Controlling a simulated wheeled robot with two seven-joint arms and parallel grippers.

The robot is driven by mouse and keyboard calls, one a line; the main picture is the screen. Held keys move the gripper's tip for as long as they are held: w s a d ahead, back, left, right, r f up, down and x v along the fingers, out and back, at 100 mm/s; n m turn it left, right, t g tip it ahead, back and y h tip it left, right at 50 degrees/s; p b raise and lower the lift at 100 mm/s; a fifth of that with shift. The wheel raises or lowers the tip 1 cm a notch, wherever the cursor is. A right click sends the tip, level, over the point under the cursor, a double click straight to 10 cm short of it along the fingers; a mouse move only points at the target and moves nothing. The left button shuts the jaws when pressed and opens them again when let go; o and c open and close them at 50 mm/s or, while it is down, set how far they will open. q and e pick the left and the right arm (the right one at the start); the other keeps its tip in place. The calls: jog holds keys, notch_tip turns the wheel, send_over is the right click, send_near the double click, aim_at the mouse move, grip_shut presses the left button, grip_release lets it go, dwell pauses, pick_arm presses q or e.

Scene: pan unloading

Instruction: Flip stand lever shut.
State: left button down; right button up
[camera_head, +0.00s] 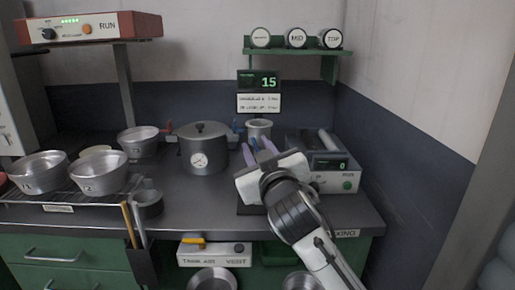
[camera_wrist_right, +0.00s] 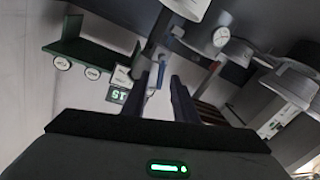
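My right gripper (camera_head: 259,146) reaches in over the counter from the lower right, with its fingers pointing to the back. In the right wrist view the two fingers (camera_wrist_right: 165,82) stand apart, so it looks open. A small blue part (camera_wrist_right: 155,76), perhaps the stand lever, shows between or just behind the fingertips; I cannot tell whether they touch it. A grey metal cup (camera_head: 258,128) is just behind the fingers. A dark base plate (camera_head: 246,209) shows below the gripper; most of the stand is hidden behind the gripper. My left gripper is not in view.
A lidded pot with a gauge (camera_head: 204,158) stands left of the gripper. A grey device with a green display (camera_head: 335,180) is close on the right. Metal bowls (camera_head: 102,178) sit on a rack at the left. The counter front (camera_head: 200,215) is clear.

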grip_shut()
jog(key=shift+a+r+n+p, duration=0.1)
jog(key=shift+r+n+p, duration=0.2)
jog(key=shift+p, duration=0.65)
jog(key=shift+n+p, duration=0.3)
jog(key=shift+p, duration=0.25)
jog(key=shift+a+f+n+p, duration=0.2)
jog(key=shift+f+n+p, duration=0.1)
jog(key=shift+n+p, duration=0.15)
jog(key=shift+f, duration=0.1)
grip_release()
